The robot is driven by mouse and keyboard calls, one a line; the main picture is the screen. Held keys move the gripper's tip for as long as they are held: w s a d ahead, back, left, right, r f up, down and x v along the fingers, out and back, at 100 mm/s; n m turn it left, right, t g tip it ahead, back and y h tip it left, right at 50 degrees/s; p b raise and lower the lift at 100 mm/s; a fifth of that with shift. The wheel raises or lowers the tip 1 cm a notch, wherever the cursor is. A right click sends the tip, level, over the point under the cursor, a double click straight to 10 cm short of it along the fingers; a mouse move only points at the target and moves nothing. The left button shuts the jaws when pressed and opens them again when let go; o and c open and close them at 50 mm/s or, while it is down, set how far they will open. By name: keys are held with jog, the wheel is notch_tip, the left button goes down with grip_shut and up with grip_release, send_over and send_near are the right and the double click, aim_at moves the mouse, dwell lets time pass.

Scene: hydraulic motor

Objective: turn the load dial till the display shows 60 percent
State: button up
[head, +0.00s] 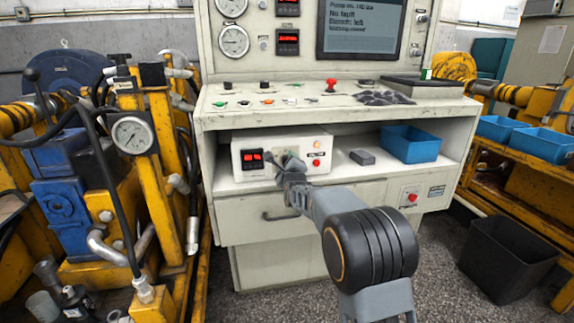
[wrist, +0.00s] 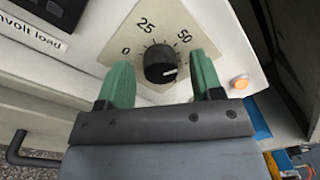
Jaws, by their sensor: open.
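The load dial (wrist: 159,65) is a black round knob on a pale diamond-shaped plate marked 0, 25 and 50. Its white pointer line points to the right, clockwise past the 50 mark. My gripper (wrist: 161,72) is open, with one green finger on each side of the dial; I cannot tell whether either finger touches it. In the head view my gripper (head: 291,168) is in front of the white load box (head: 310,146) and hides the dial. The box's red display (head: 252,159) is lit, but its digits are too small to read.
The box stands on a console shelf (head: 345,172) beside a small grey block (head: 362,157) and a blue bin (head: 411,144). The console top (head: 232,119) overhangs the shelf. Yellow machinery (head: 160,150) stands at left.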

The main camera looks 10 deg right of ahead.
jog(key=s+p, duration=0.1)
jog(key=s, duration=1.3)
jog(key=shift+a+f+p, duration=0.25)
jog(key=shift+a+p, duration=0.05)
jog(key=shift+p, duration=0.1)
jog(key=shift+w, duration=0.1)
jog(key=s+r+n+g+p, duration=0.7)
jog(key=s+r+n+p, duration=0.4)
jog(key=p, duration=0.5)
jog(key=s+r+n+g+p, duration=0.7)
jog(key=s+r+n+p, duration=0.5)
jog(key=s+n+p, duration=0.2)
jog(key=s+p, duration=0.2)
jog(key=p, duration=0.1)
jog(key=shift+s+d+r+n+g+y, duration=0.15)
jog(key=shift+s+r+n+g+y, duration=0.15)
jog(key=shift+s+n+g, duration=0.1)
